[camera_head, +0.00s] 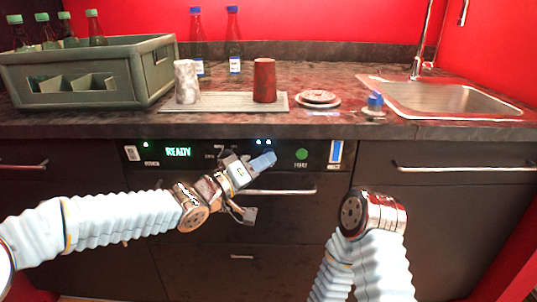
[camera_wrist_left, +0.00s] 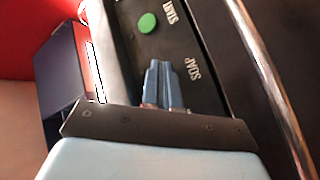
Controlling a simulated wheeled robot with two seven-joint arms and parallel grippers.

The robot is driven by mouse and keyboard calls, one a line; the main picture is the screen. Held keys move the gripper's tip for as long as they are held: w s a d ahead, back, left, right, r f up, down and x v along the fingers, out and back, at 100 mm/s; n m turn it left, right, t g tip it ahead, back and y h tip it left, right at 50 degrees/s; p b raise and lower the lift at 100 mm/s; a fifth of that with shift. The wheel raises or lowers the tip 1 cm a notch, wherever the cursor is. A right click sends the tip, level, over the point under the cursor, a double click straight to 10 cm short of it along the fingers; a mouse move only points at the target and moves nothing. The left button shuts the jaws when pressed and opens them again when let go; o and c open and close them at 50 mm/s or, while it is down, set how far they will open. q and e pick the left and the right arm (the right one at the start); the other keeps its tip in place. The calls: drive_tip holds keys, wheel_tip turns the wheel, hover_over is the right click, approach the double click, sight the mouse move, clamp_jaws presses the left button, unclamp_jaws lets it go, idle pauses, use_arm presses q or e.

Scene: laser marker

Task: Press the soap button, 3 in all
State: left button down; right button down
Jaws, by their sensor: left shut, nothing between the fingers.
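The dishwasher's black control panel (camera_head: 205,153) runs below the counter, with a green READY display (camera_head: 178,152). My left gripper (camera_head: 264,161) is shut and empty, its blue fingertips in front of the panel. In the left wrist view the closed fingers (camera_wrist_left: 163,72) point at the panel beside the SOAP label (camera_wrist_left: 193,69). The soap button itself is hidden behind the fingertips; I cannot tell whether they touch it. The green start button (camera_head: 301,154) is right of the fingers and also shows in the left wrist view (camera_wrist_left: 148,22). My right gripper is not visible.
A handle bar (camera_head: 285,191) crosses the front below the panel. On the counter stand a green bottle crate (camera_head: 147,68), a white cup (camera_head: 187,82), a red cup (camera_head: 264,80) and stacked plates (camera_head: 319,98). A sink (camera_head: 455,97) is at right. My right arm stands at the lower right.

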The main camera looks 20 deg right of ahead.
use_arm(q)
drive_tip(key=shift+s+a+b, duration=0.25)
drive_tip(key=shift+s+b, duration=0.15)
drive_tip(key=shift+s, duration=0.35)
drive_tip(key=shift+s, duration=0.1)
drive_tip(key=shift+s+a+b, duration=0.2)
drive_tip(key=shift+s+b, duration=0.15)
drive_tip(key=shift+s, duration=0.4)
drive_tip(key=shift+s+a+b, duration=0.25)
drive_tip(key=shift+s+b, duration=0.15)
drive_tip(key=shift+s, duration=0.4)
drive_tip(key=shift+s+a+b, duration=0.2)
drive_tip(key=shift+s+b, duration=0.15)
drive_tip(key=shift+s, duration=0.4)
idle(0.8)
